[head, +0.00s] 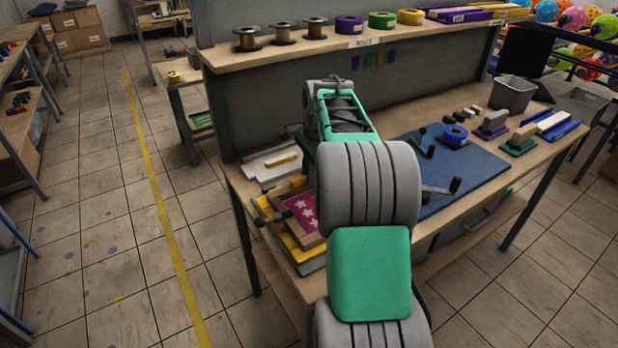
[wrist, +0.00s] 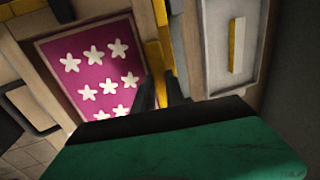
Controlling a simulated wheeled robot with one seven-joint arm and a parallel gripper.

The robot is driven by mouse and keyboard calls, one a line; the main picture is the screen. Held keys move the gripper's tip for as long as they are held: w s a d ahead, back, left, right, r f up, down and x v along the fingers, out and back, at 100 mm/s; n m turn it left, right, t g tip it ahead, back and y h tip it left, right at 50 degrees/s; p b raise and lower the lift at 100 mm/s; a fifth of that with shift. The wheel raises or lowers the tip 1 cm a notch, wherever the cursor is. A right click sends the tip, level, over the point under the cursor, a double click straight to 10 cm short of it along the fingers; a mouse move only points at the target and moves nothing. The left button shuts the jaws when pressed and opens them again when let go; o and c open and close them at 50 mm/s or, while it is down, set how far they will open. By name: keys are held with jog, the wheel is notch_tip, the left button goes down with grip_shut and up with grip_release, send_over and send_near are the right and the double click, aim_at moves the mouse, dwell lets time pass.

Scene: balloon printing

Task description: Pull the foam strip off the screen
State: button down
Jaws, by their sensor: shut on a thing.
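The screen (wrist: 93,66) is a magenta panel with white stars in a wooden frame. It lies at the left end of the workbench, partly behind my arm in the head view (head: 300,208). My gripper (wrist: 162,84) shows in the wrist view as two dark fingers at the screen's right side. They are shut on a narrow yellow foam strip (wrist: 161,42), which runs along that side beyond the fingertips. Whether the strip still touches the frame is unclear. My gripper's fingers are hidden in the head view.
A pale tray (head: 262,174) with another yellow strip (head: 283,160) lies behind the screen. A shelf (head: 370,42) with spools overhangs the bench's back.

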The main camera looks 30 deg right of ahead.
jog(key=shift+w+d+r+p, duration=0.1)
jog(key=shift+w+r+p, duration=0.05)
jog(key=shift+r+p, duration=0.45)
dwell(0.3)
jog(key=shift+w+r, duration=0.15)
jog(key=shift+r, duration=0.5)
jog(key=shift+p, duration=0.3)
jog(key=shift+d+r+p, duration=0.1)
jog(key=shift+r+p, duration=0.65)
jog(key=shift+r, duration=0.05)
jog(key=shift+s+r, duration=0.2)
jog(key=shift+s, duration=0.25)
jog(key=shift+w+f, duration=0.2)
jog(key=shift+a+r+p, duration=0.1)
jog(key=shift+a+p, duration=0.1)
jog(key=shift+p, duration=0.1)
jog(key=shift+r+p, duration=0.4)
jog(key=shift+p, duration=0.05)
jog(key=c, duration=2.1)
grip_release()
jog(key=shift+c, duration=0.2)
